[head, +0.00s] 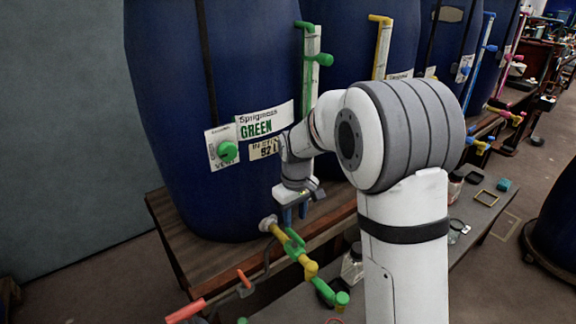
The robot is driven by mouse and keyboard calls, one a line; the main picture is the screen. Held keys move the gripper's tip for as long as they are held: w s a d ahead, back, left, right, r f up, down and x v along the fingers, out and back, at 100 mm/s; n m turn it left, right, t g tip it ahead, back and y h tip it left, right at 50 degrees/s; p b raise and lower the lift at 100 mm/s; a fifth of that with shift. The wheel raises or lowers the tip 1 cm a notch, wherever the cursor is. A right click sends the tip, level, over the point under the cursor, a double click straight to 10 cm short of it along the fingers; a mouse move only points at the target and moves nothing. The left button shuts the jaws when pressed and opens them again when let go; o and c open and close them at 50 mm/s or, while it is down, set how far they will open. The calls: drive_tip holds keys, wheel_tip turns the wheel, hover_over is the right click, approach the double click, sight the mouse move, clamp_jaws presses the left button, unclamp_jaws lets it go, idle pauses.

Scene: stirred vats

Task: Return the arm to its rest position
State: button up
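My white and grey arm rises from the lower right, bends at a large grey joint and reaches left and down in the head view. My gripper (295,214) points down in front of the blue vat labelled GREEN (170,110), just above its tap. Two narrow blue finger shapes show below the grey wrist. They are too small to tell whether the gripper is open or shut, and no held object is visible. The tap (296,252), yellow with green parts, sticks out from the vat's foot below the gripper. I cannot tell whether the gripper touches it.
More blue vats (345,50) stand in a row behind the arm. A wooden bench (180,235) carries the nearest vat. A glass jar (352,264) and small items stand on a lower shelf beside my arm. Another dark vat (555,220) is at the right edge, with open floor before it.

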drive_tip(key=shift+s+d+r, duration=0.1)
drive_tip(key=shift+d+r, duration=0.05)
drive_tip(key=shift+r, duration=0.15)
drive_tip(key=s+d+r+m+t+p, duration=0.1)
drive_tip(key=s+d+r, duration=0.4)
drive_tip(key=s, duration=0.7)
drive_tip(key=s+d+r+m+t+p, duration=0.1)
drive_tip(key=s+d+r+m+p, duration=0.2)
drive_tip(key=s, duration=0.9)
wheel_tip(320, 180, up, 5)
drive_tip(key=d+m, duration=0.2)
drive_tip(key=m, duration=0.1)
drive_tip(key=shift+s+f+t+p, duration=0.15)
drive_tip(key=shift+t+p, duration=0.15)
drive_tip(key=shift+p, duration=0.05)
